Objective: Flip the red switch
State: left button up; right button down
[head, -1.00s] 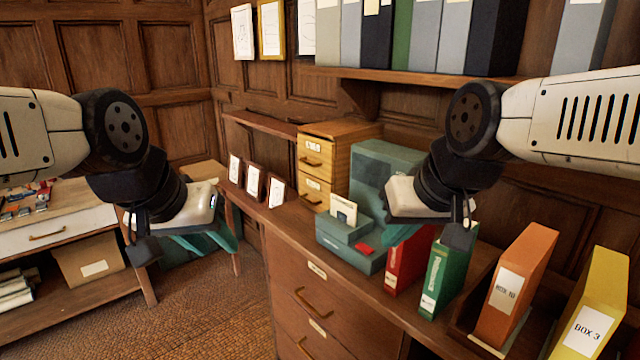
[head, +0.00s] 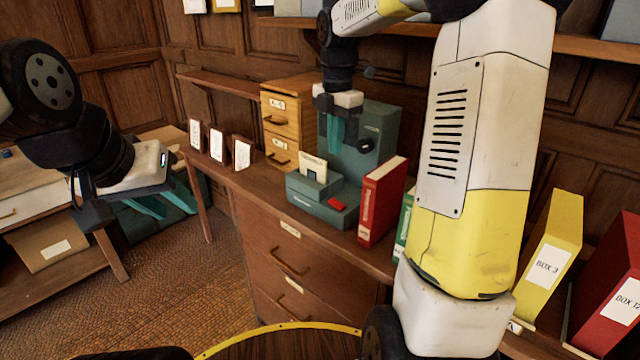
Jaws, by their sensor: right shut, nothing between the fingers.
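My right gripper (head: 337,146) points down above and behind the switch, in front of the machine's tall back part. Its teal fingers are together and empty, apart from the switch. My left gripper (head: 170,205) hangs at the left, well away from the machine, with its teal fingers apart and nothing between them.
A pale card (head: 313,168) stands in the machine's base, and a dark knob (head: 366,146) is on its tall part. A red binder (head: 381,200) stands close to its right. A wooden drawer box (head: 280,125) is behind left. Small framed cards (head: 217,146) line the counter's left.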

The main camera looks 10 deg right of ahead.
jog(key=shift+w+f+n, duration=0.4)
jog(key=shift+w+n, duration=0.2)
jog(key=shift+s+d, duration=0.1)
jog(key=shift+d, duration=0.05)
jog(key=shift+s+d+r, duration=0.2)
jog(key=shift+s+d, duration=0.2)
jog(key=shift+s, duration=0.1)
jog(key=shift+a+r, duration=0.1)
